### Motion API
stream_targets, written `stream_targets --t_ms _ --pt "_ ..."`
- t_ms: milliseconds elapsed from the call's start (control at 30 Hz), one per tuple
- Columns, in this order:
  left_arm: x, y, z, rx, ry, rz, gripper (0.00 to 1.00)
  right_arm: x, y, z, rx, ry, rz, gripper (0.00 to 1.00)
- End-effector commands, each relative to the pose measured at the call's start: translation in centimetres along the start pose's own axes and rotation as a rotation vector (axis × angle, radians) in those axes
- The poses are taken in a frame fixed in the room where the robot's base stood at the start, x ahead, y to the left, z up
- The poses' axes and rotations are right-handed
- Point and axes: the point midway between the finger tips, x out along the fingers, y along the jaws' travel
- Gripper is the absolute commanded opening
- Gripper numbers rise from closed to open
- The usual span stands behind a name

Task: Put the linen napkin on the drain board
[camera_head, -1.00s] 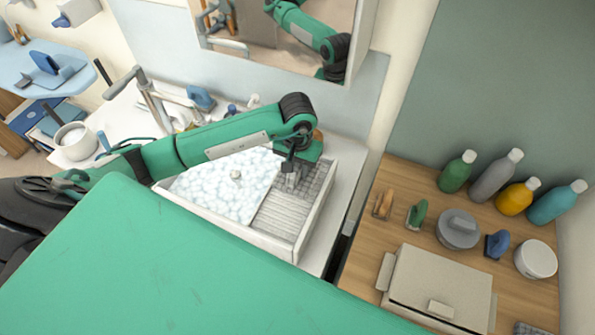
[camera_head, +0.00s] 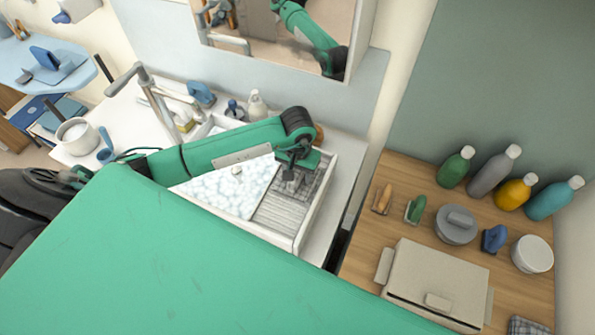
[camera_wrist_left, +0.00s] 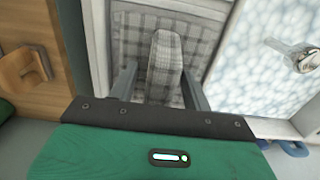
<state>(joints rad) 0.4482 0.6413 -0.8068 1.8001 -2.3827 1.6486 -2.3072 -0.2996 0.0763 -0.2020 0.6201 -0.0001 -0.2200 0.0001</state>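The linen napkin, a grey checked cloth (camera_head: 315,182), lies on the back part of the ribbed drain board (camera_head: 278,216), to the right of the foam-filled basin. In the left wrist view the flat checked cloth (camera_wrist_left: 135,38) shows with a raised checked fold (camera_wrist_left: 165,65) standing up from it. My left gripper (camera_head: 290,182) is low over the drain board. Its fingers (camera_wrist_left: 160,88) stand apart on either side of the fold, with gaps visible on both sides. My right gripper is not in view.
The suds-filled basin (camera_head: 225,190) lies left of the drain board. A wooden counter (camera_head: 365,240) to the right carries a beige box (camera_head: 435,280), several bottles, brushes and a lidded pot (camera_head: 456,225). Another checked cloth (camera_head: 527,326) shows at the lower right.

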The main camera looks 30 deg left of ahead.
Motion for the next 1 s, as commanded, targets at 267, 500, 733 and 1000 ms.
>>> stream_targets --t_ms 267,500,733,1000 --pt "-0.1 0.0 0.0 0.0 -0.001 0.0 0.49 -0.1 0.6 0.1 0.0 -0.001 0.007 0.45" --pt "-2.1 -0.1 -0.2 0.001 0.006 0.0 0.49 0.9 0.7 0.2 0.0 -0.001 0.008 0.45" --pt "-6.6 0.0 -0.1 0.002 0.006 0.0 0.49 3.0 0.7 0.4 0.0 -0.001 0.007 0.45" --pt "-10.8 0.0 -0.1 0.0 0.003 0.0 0.49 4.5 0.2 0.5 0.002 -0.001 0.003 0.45"
